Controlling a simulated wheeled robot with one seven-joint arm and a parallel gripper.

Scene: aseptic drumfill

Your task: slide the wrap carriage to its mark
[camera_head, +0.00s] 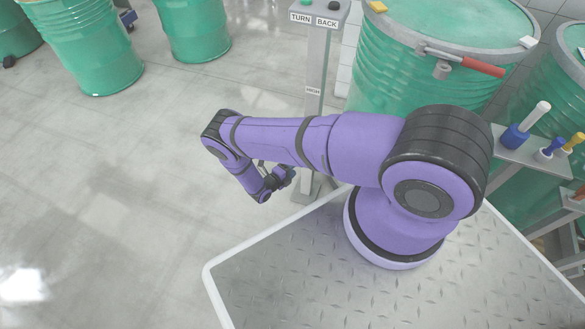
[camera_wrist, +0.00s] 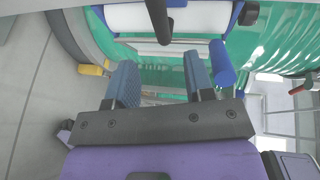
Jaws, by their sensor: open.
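In the wrist view, the part that looks like the wrap carriage shows at the top: a white roll (camera_wrist: 205,18) with a dark upright bar (camera_wrist: 157,20) in front of it. My gripper (camera_wrist: 160,78) is open, its two blue-grey fingers apart and pointing toward the roll. The bar's lower end shows above the gap between the fingers; I cannot tell its depth or whether they touch. In the head view my gripper (camera_head: 284,177) is small, beside the foot of a grey post (camera_head: 314,72) carrying a small HIGH label (camera_head: 313,91). The carriage is not clear there.
A panel marked TURN and BACK (camera_head: 318,14) tops the post. A large green drum (camera_head: 400,75) with a red-handled clamp (camera_head: 470,64) stands behind my arm. A side shelf (camera_head: 520,152) holds blue-based tools. Other green drums (camera_head: 85,45) stand at left. The floor (camera_head: 120,190) at left is clear.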

